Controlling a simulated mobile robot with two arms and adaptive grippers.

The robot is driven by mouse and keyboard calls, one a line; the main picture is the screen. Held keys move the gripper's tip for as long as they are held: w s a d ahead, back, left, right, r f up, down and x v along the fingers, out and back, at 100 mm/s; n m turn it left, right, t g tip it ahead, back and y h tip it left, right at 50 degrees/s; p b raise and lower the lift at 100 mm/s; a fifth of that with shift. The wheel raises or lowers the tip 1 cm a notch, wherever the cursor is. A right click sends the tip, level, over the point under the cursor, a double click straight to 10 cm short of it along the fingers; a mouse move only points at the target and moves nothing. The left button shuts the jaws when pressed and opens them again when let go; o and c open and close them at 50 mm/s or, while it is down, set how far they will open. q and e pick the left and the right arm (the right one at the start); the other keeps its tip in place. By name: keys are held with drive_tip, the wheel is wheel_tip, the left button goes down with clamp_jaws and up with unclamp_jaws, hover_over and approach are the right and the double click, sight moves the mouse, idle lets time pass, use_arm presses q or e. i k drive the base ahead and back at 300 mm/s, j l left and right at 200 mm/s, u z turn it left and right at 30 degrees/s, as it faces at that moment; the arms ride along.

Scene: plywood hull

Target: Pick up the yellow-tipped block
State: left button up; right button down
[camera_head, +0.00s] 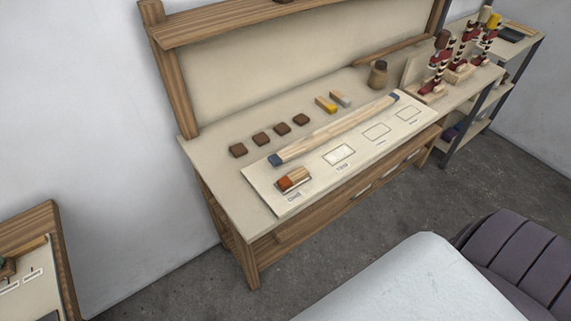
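The yellow-tipped block (326,105) lies on the workbench top (225,180), toward the back and near the middle. It is a small oblong block of pale wood with a yellow end facing the front. A similar block with a greyish end (341,99) lies close to its right. Neither of my grippers shows in the head view, so I cannot see whether they are open or shut.
A pale board (290,205) with outlined boxes lies in front, holding a red-ended block (295,178) and a long wooden bar (335,130). Several dark brown squares (281,129) lie left of the yellow-tipped block. A brown jar (378,75) stands to its right.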

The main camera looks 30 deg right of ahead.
sight(326, 105)
drive_tip(key=z, duration=1.3)
drive_tip(key=i+l, duration=0.2)
drive_tip(key=l, duration=0.15)
drive_tip(key=i+l+u, duration=0.15)
drive_tip(key=l, duration=0.25)
